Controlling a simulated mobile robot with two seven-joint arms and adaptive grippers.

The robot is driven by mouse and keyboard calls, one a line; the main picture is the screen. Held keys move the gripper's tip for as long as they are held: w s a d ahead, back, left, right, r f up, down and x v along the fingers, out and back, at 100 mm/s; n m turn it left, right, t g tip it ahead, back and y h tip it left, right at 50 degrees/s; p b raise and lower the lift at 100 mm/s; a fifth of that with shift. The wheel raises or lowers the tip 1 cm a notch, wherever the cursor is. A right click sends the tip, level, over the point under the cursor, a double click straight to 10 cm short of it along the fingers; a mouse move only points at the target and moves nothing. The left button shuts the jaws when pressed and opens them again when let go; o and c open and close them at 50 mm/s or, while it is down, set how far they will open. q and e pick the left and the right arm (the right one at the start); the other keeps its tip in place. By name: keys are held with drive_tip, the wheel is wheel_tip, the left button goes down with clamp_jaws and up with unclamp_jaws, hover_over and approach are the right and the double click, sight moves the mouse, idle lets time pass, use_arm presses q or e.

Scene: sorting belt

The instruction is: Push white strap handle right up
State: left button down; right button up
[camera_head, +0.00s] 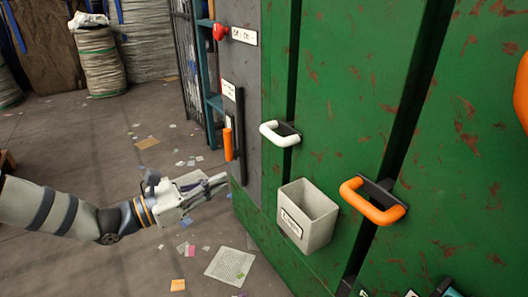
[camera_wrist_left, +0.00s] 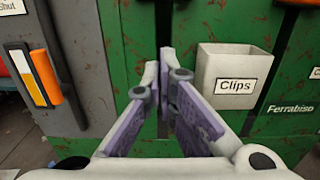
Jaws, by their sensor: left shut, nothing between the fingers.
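The white strap handle (camera_head: 280,134) sticks out from the green rusty panel on a dark mount, left of the panel's middle in the head view. I cannot make it out in the left wrist view. My left gripper (camera_head: 222,181) is shut and empty, lower and to the left of the handle, apart from it. In the left wrist view its fingertips (camera_wrist_left: 165,62) are together and point at the green panel, left of the clips bin. My right gripper is not in view.
A grey bin labelled "Clips" (camera_head: 307,215) hangs below the white handle; it also shows in the left wrist view (camera_wrist_left: 210,75). An orange strap handle (camera_head: 373,202) sits to its right. An orange lever (camera_head: 228,142) is on the grey post. Paper scraps litter the floor.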

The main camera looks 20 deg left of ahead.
use_arm(q)
drive_tip(key=b, duration=0.3)
approach(283, 132)
drive_tip(key=w+d+f, duration=0.2)
drive_tip(key=shift+d+f, duration=0.2)
drive_tip(key=shift+f, duration=0.1)
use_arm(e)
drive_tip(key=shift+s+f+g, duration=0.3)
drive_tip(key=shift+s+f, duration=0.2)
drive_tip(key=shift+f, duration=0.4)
